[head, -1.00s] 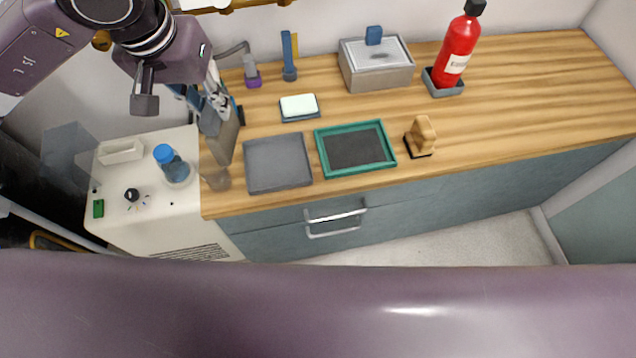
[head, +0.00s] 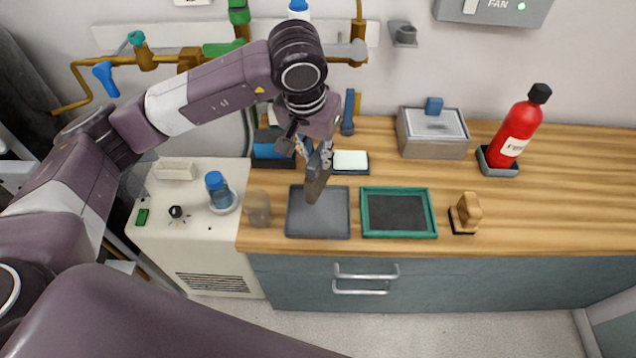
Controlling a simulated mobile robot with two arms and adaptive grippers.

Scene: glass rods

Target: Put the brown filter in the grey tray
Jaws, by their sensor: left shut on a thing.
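My left gripper (head: 314,150) reaches down over the worktop and is shut on a flat, dark grey-brown slab, the brown filter (head: 316,182). The filter hangs upright and slightly tilted. In the picture it overlaps the back part of the grey tray (head: 318,222); I cannot tell whether its lower edge touches the tray. The grey tray is shallow, and its visible floor is empty. The gripper's fingers partly hide the filter's upper end. My right gripper is not in view.
A green-rimmed tray (head: 430,233) stands right of the grey tray, then a wooden-handled block (head: 469,210). A clear glass vessel (head: 258,208) stands close on the left. Behind are a white pad (head: 350,160), a metal box (head: 434,147) and a red bottle (head: 517,132).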

